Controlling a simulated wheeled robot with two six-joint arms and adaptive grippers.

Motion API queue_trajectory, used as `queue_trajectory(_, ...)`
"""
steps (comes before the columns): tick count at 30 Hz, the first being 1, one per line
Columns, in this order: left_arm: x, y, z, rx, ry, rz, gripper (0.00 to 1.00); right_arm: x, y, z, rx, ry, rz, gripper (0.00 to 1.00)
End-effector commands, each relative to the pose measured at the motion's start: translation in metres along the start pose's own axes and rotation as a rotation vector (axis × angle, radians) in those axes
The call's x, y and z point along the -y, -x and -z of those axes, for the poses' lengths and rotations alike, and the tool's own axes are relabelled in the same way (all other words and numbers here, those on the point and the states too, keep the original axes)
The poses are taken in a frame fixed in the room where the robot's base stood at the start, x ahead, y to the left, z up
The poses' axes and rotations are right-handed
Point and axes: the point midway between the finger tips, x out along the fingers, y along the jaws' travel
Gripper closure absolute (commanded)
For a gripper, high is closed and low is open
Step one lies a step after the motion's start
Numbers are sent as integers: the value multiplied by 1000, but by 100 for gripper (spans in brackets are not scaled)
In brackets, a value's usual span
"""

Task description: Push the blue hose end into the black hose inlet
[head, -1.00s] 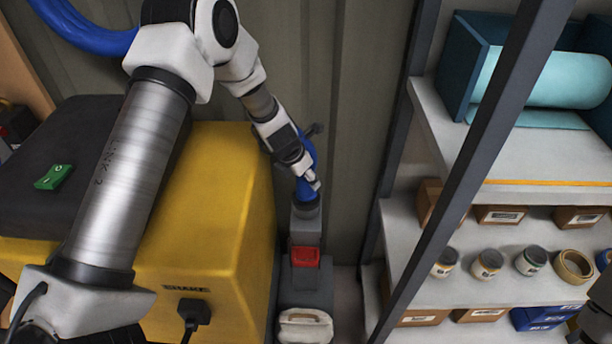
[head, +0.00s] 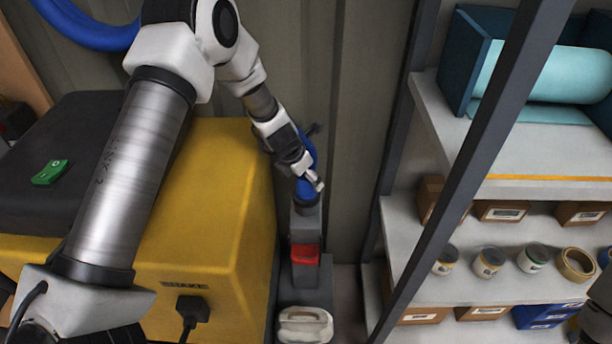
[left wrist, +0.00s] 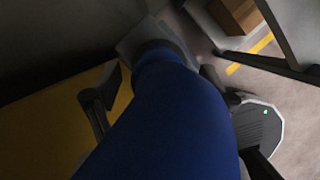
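The blue hose end (head: 306,188) points down at the black hose inlet (head: 306,206) on top of the grey machine part. The hose meets the dark ring of the inlet, but I cannot tell how deep it sits. My left gripper (head: 313,181) is at the hose just above the inlet. In the left wrist view the blue hose (left wrist: 165,120) runs between the fingers of my left gripper (left wrist: 160,95) toward the dark inlet ring (left wrist: 155,46). The fingers lie on both sides of the hose and grip it.
A yellow machine (head: 225,220) with a black top stands left of the inlet. A red part (head: 305,255) sits below the inlet on the grey unit. A shelf rack (head: 480,240) with tins and boxes stands at right, and a corrugated wall (head: 350,110) is close behind.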

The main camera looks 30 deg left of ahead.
Motion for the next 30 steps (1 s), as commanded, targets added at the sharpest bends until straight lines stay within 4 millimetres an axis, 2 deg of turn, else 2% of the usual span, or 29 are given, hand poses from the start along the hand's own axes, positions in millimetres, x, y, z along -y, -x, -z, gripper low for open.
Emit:
queue_trajectory(11,0,6,0,0,-1,1,16,0,0,0,0,0,0,100)
queue_trajectory(17,0,34,0,2,-2,0,16,0,0,0,0,0,0,100)
queue_trajectory(30,0,109,-1,3,0,2,16,0,0,0,0,0,0,100)
